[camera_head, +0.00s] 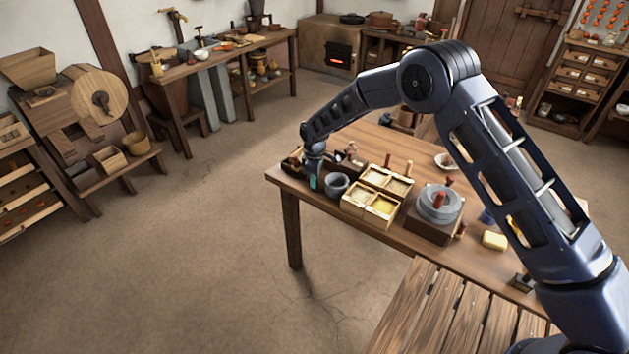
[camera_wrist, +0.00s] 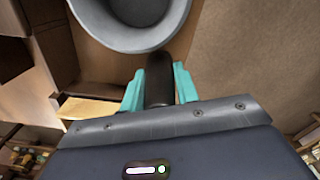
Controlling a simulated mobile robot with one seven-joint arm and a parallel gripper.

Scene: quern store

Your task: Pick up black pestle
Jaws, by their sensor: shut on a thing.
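The black pestle (camera_wrist: 159,78) shows in the wrist view as a dark rounded rod between the teal fingers of my gripper (camera_wrist: 160,88). My gripper is shut on it. A grey mortar (camera_wrist: 125,38) lies just beyond the pestle's end in the wrist view; I cannot tell whether they touch. In the head view my gripper (camera_head: 314,182) is at the table's left end, just left of the grey mortar (camera_head: 337,185). The pestle cannot be made out in the head view.
On the wooden table (camera_head: 405,236) a divided tray of grain (camera_head: 351,206) stands right of the mortar. A stone quern (camera_head: 439,204) and a yellow block (camera_head: 494,240) are further right. A dark wooden box (camera_head: 291,161) is behind my gripper. A slatted bench (camera_head: 440,315) adjoins the table's front.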

